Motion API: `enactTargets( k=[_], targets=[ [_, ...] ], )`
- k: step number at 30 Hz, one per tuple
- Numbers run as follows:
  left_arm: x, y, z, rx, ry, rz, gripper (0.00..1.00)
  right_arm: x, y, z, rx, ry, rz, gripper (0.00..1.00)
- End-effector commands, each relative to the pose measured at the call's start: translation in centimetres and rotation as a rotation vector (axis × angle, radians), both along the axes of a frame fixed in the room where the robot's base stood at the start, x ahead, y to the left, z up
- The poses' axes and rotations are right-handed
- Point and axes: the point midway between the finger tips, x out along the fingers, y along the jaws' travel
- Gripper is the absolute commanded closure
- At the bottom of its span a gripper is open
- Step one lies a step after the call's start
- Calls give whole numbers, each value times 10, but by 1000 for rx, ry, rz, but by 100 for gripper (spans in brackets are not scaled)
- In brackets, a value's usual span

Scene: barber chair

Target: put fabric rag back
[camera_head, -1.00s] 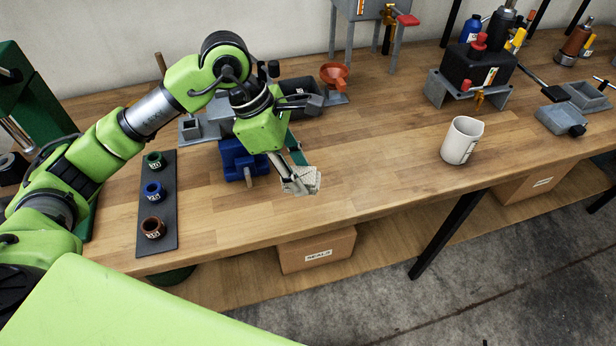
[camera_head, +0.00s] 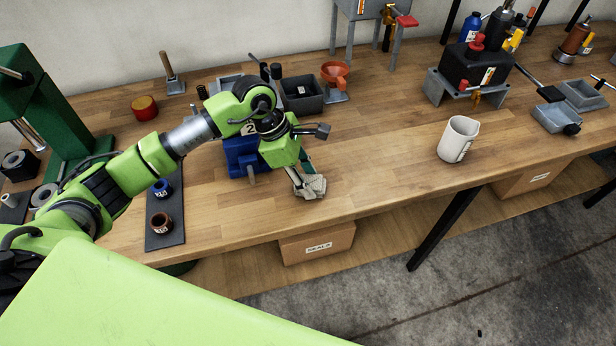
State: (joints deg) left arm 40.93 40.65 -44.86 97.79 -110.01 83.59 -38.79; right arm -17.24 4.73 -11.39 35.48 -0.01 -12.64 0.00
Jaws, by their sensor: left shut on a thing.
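The fabric rag (camera_head: 313,187) is a small crumpled pale cloth near the front edge of the wooden workbench (camera_head: 385,150). My left gripper (camera_head: 305,180) comes down over it and is shut on it. The rag hangs at the fingertips, at or just above the bench top; I cannot tell whether it touches the wood. Part of the rag is hidden by the fingers. My right gripper is not in view.
A blue vise (camera_head: 238,160) stands just left of the gripper. A dark bin (camera_head: 301,94) and an orange funnel (camera_head: 335,73) are behind. A white mug (camera_head: 458,139) stands to the right. A dark mat (camera_head: 165,232) holds coloured rings at left. The bench between rag and mug is clear.

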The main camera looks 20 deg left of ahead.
Motion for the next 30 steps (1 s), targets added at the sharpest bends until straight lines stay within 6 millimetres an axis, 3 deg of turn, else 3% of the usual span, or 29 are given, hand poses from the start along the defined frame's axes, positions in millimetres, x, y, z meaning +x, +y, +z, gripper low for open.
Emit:
enactTargets(
  k=[3,4,5,6,18,20,30],
  targets=[
    [0,0,-4,0,-1,0,86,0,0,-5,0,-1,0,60],
    [0,0,-2,0,-1,0,58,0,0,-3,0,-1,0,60],
    [0,0,-2,0,-1,0,51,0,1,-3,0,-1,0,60],
    [0,0,-2,0,0,0,49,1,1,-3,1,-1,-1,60],
    [0,0,3,0,0,0,49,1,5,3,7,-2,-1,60],
    [1,4,7,1,-4,1,49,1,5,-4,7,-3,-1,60],
    [-4,31,72,2,-8,2,49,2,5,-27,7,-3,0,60]
  ],
)
